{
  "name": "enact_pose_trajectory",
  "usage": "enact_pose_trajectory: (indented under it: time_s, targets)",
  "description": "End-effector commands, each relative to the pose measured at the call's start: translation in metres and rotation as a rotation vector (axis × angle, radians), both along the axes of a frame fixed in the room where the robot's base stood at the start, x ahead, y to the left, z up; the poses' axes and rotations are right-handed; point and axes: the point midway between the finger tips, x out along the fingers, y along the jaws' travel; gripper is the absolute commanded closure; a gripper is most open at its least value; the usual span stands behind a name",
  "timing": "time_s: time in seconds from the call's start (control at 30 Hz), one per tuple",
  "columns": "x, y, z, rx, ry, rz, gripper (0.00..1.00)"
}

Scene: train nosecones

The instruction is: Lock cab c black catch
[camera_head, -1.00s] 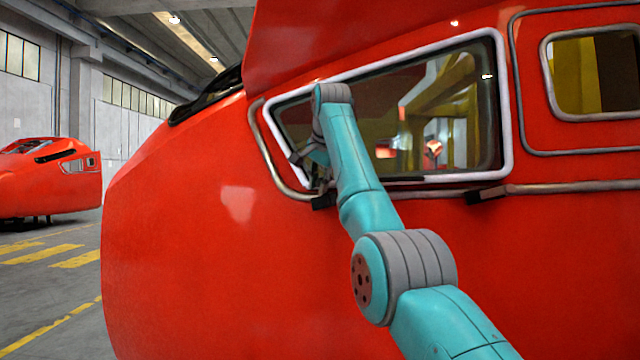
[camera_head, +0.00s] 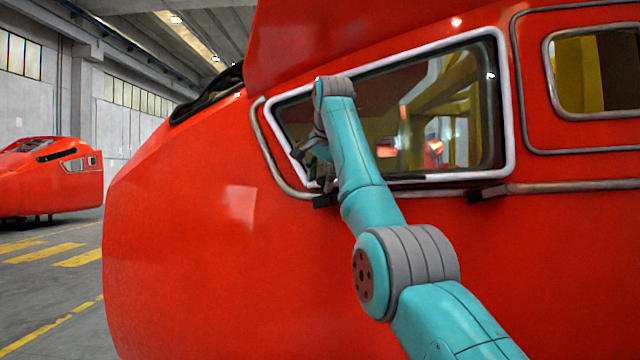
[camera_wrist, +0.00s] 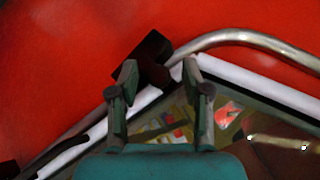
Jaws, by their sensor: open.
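The red cab (camera_head: 190,260) fills most of the head view. A black catch (camera_head: 325,201) sits at the lower left corner of its white-framed side window (camera_head: 420,179). In the wrist view this black catch (camera_wrist: 147,58) lies just beyond the fingertips, across the white frame edge. My gripper (camera_head: 322,182) is at that corner, partly hidden behind my arm in the head view. In the wrist view my gripper (camera_wrist: 160,72) is open, its two fingers apart with part of the catch between and ahead of the tips. I cannot tell whether they touch it.
A curved metal rail (camera_head: 268,150) runs around the window corner, close to the catch. A second dark catch (camera_head: 487,193) is at the window's lower right. A red flap (camera_head: 330,40) hangs above the window. Another red cab (camera_head: 50,180) stands far left, with open floor between.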

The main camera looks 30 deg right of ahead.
Motion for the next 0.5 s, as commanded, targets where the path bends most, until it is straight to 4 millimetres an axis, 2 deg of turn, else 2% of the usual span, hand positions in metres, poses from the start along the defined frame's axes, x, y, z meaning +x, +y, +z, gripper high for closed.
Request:
enact_pose_trajectory:
  time_s: [0.3, 0.5]
  targets:
    - [-0.034, 0.014, 0.05, -0.001, -0.002, 0.001, 0.52]
    - [-0.051, 0.021, 0.075, 0.0, -0.001, 0.001, 0.52]
